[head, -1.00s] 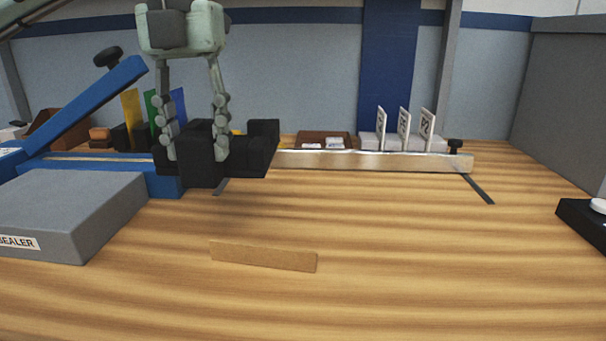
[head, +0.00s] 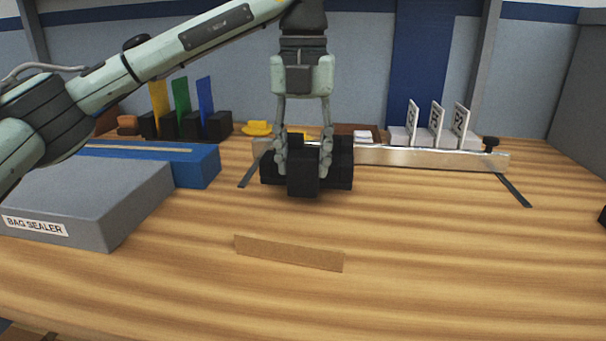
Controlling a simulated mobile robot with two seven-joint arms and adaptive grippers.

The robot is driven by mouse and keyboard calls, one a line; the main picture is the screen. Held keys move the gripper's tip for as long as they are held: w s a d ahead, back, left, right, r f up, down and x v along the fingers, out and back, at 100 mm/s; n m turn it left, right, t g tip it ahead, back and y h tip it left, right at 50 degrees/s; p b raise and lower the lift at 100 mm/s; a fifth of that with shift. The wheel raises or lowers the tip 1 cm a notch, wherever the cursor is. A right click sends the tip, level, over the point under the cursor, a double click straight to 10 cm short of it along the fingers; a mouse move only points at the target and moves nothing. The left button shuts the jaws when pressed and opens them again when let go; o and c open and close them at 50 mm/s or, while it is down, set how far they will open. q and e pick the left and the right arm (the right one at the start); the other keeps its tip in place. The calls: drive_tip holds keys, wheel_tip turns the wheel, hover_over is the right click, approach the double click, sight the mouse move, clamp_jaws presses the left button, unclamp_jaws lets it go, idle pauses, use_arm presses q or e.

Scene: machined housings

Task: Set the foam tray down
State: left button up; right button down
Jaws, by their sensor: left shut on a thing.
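The black foam tray (head: 342,164) is a dark, blocky shape held upright-looking near the middle of the head view. My left gripper (head: 303,158) points down from above, shut on it, with a finger on either side of its middle part. The tray is low over the wooden table, in front of the metal rail. I cannot tell whether its underside touches the wood. My right gripper is out of view.
A grey bag sealer (head: 85,200) with a blue part stands at the left. A metal rail (head: 430,157) runs behind the tray, with numbered white cards (head: 437,122) beyond. A thin brown strip (head: 289,253) lies in front. The table's right front is clear.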

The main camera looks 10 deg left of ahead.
sight(302, 177)
use_arm(q)
wheel_tip(302, 177, down, 3)
drive_tip(key=shift+a+r, duration=0.1)
drive_tip(key=shift+r, duration=0.1)
drive_tip(key=shift+f, duration=0.4)
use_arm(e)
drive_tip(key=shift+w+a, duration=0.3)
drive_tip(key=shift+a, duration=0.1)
use_arm(q)
drive_tip(key=shift+f, duration=0.1)
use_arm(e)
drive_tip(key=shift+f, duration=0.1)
use_arm(q)
drive_tip(key=o, duration=1.2)
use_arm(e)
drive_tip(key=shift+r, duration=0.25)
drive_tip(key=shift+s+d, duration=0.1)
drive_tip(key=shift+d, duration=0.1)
